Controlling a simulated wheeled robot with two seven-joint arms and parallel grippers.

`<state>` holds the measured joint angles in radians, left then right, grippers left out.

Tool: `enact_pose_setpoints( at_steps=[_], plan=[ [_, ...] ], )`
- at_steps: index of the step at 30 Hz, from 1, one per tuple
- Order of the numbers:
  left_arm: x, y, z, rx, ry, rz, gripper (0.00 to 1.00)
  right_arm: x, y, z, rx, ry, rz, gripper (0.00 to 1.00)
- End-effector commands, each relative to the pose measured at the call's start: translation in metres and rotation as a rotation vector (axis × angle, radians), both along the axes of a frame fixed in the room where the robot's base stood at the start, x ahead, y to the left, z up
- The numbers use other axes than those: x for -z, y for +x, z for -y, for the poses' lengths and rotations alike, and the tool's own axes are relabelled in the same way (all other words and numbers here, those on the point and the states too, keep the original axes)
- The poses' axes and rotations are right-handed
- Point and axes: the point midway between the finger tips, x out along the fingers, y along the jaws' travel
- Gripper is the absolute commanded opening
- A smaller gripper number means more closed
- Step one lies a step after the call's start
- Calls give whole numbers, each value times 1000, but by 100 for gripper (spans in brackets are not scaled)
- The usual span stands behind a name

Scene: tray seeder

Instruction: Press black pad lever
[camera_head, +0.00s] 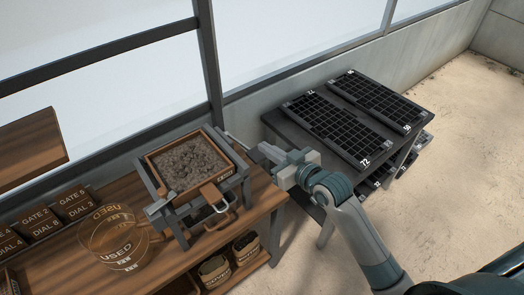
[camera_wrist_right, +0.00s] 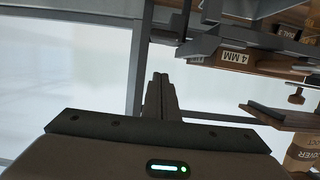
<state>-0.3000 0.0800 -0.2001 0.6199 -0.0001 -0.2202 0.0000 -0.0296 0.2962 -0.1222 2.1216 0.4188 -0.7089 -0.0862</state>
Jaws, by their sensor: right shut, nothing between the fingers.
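The seeder (camera_head: 190,165) is a wooden box of brown soil in a grey frame on the wooden bench. A thin grey bar (camera_head: 238,139) reaches out from its right side towards my right gripper (camera_head: 262,148). I cannot tell if they touch. In the right wrist view the shut, empty fingers (camera_wrist_right: 160,90) point up the picture. A dark, pad-like piece (camera_wrist_right: 166,32) lies ahead of the fingertips, with a gap in the picture; it may be the lever's black pad. My left gripper is not in view.
A "4 MM" label (camera_wrist_right: 233,57) shows on the frame. A dark table (camera_head: 292,127) with black seed trays (camera_head: 340,128) stands at the right. A clear "USED" bin (camera_head: 112,237) and labelled wooden blocks (camera_head: 72,207) are at the left. Window bars run behind.

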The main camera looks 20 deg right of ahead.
Motion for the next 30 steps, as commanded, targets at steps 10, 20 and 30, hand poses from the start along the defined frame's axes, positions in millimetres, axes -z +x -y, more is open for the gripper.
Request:
enact_pose_setpoints(
  at_steps=[10, 20, 30],
  plan=[
    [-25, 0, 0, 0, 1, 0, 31, 30, 25, -9, 0, -1, -5, 0],
    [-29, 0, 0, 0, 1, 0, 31, 47, 25, -9, 0, 0, 0, 0],
    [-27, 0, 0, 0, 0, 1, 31, 48, 25, -9, 0, 0, 2, 0]
  ],
)
